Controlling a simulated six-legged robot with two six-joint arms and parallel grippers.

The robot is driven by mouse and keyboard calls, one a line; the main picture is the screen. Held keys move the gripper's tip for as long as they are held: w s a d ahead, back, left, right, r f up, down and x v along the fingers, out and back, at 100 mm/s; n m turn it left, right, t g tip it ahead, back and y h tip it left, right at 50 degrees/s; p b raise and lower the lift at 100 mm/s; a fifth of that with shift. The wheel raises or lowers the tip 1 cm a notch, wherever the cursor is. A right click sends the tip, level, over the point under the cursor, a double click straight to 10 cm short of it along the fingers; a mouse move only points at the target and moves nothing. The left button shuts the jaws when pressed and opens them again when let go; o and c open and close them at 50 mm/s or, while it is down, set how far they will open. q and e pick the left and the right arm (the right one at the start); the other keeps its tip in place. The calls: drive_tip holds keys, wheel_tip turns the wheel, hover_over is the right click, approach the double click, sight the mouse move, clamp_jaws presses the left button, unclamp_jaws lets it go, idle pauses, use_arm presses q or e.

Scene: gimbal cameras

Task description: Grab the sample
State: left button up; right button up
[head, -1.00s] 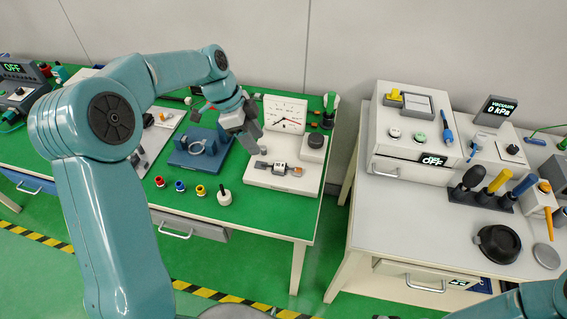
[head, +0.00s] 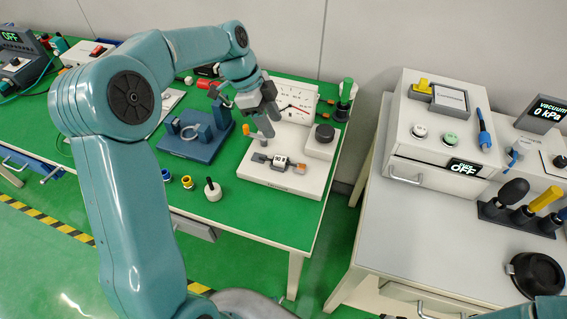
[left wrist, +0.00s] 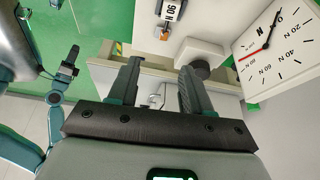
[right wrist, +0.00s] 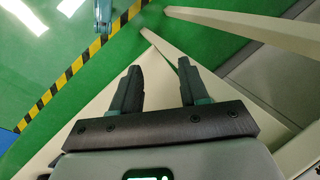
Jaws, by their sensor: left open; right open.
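The likely sample is a small grey and white piece with an orange end (head: 279,162), lying across the white test stand (head: 283,181) in front of the dial gauge (head: 297,101). In the left wrist view a labelled block (left wrist: 169,10) with an orange end shows at the top, beyond the fingertips. My left gripper (head: 264,130) is open and empty, above the back left part of the stand and apart from the piece. Its spread fingers show in the left wrist view (left wrist: 160,75). My right gripper (right wrist: 160,85) is open and empty, over the floor near table legs.
A blue fixture with a ring (head: 191,133) stands left of the stand. The vacuum bench (head: 400,225) is at right, across a gap.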

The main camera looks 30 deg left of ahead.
use_arm(q)
approach(298, 165)
drive_tip(key=shift+s+d+f+p, duration=0.35)
drive_tip(key=shift+d+f, duration=0.2)
drive_tip(key=shift+f, duration=0.3)
drive_tip(key=shift+w+f, duration=0.2)
drive_tip(key=shift+f, duration=0.1)
drive_tip(key=x, duration=0.1)
drive_tip(key=p+x, duration=0.1)
drive_tip(key=x, duration=0.3)
drive_tip(key=shift+w+f, duration=0.1)
drive_tip(key=shift+w, duration=0.25)
drive_tip(key=shift+w+a+f, duration=0.1)
drive_tip(key=shift+f, duration=0.05)
drive_tip(key=c, duration=0.6)
clamp_jaws()
use_arm(e)
drive_tip(key=shift+r, duration=0.85)
